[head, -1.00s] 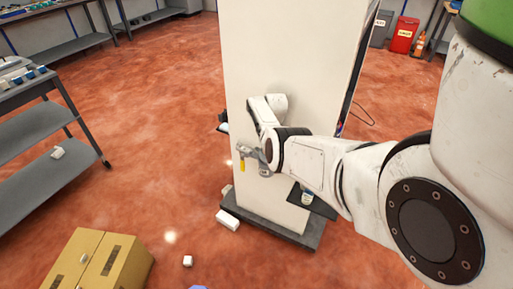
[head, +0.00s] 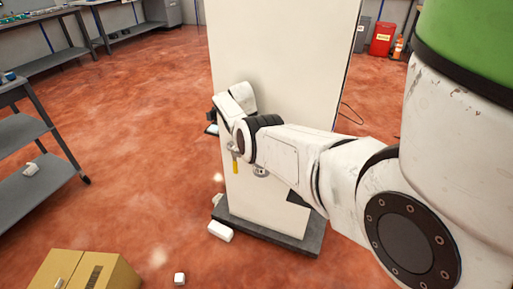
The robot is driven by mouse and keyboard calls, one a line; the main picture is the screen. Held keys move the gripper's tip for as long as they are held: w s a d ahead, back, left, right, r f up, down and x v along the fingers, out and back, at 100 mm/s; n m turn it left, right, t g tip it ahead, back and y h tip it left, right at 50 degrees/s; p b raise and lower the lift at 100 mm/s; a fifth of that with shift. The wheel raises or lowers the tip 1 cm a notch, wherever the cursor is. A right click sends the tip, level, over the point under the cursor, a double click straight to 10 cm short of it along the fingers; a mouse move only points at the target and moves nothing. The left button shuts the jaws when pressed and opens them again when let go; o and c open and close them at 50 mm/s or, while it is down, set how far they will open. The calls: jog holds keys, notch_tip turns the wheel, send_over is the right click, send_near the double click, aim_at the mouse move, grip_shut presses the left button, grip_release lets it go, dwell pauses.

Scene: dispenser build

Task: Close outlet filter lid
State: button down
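A tall white dispenser cabinet (head: 285,65) stands on a dark base in the middle of the head view. My arm reaches from the right across its lower front, and the wrist is at the cabinet's left edge. My gripper is hidden behind the wrist and the cabinet's edge, so its fingers do not show. No outlet filter lid can be made out. A small yellow piece (head: 235,167) hangs below the wrist near the left edge, and a small grey round part (head: 260,171) shows under the forearm.
A white block (head: 220,231) lies on the floor by the cabinet's base (head: 290,236). A cardboard box (head: 85,270) and a small white cube (head: 180,278) are at the front left. A grey shelf cart (head: 30,145) stands at left. Red floor between cart and cabinet is mostly clear.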

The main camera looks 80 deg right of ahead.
jog(key=shift+f, duration=0.15)
jog(key=c, duration=0.9)
grip_release()
jog(key=shift+o, duration=0.2)
jog(key=v, duration=1.1)
